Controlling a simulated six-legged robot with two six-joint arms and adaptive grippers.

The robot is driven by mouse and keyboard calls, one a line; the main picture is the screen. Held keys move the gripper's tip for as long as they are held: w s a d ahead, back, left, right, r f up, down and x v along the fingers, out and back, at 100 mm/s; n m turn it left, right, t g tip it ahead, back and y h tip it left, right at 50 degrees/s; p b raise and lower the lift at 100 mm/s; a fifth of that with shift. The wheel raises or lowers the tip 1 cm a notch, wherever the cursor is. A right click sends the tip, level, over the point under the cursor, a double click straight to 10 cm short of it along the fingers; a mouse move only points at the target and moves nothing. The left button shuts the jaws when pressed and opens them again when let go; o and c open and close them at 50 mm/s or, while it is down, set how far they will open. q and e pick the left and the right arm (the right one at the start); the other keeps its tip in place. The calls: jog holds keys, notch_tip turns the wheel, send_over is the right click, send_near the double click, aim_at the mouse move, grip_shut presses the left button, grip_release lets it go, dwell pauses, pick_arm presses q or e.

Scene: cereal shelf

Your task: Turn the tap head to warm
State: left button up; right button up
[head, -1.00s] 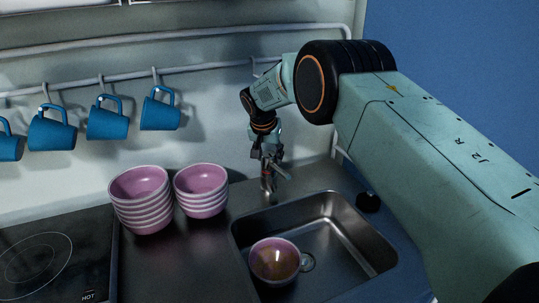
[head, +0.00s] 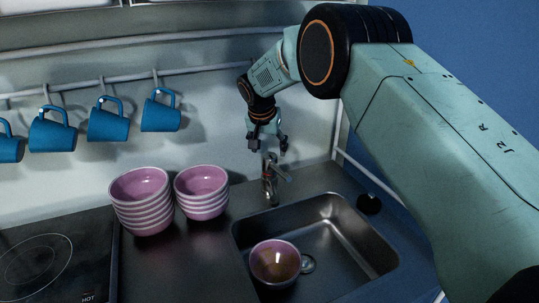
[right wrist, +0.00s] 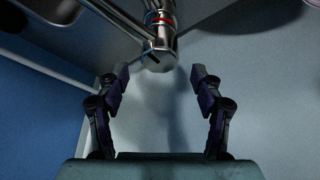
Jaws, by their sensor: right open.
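The metal tap (head: 269,183) stands behind the sink, and its head (head: 271,162) has a thin lever pointing to the right and a little down. My right gripper (head: 269,148) is open and empty just above the tap head in the head view. In the right wrist view the tap (right wrist: 160,40) shows at the top, with a red ring and a blue mark. The open fingers of my right gripper (right wrist: 200,75) lie below it there, one to each side, apart from it. My left gripper is not in view.
Blue mugs (head: 108,124) hang from a rail behind. A hob (head: 50,260) is at the left.

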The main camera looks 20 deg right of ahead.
jog(key=v, duration=0.7)
jog(key=shift+r, duration=0.35)
jog(key=shift+s+a, duration=0.15)
jog(key=shift+s, duration=0.05)
jog(key=shift+f, duration=0.1)
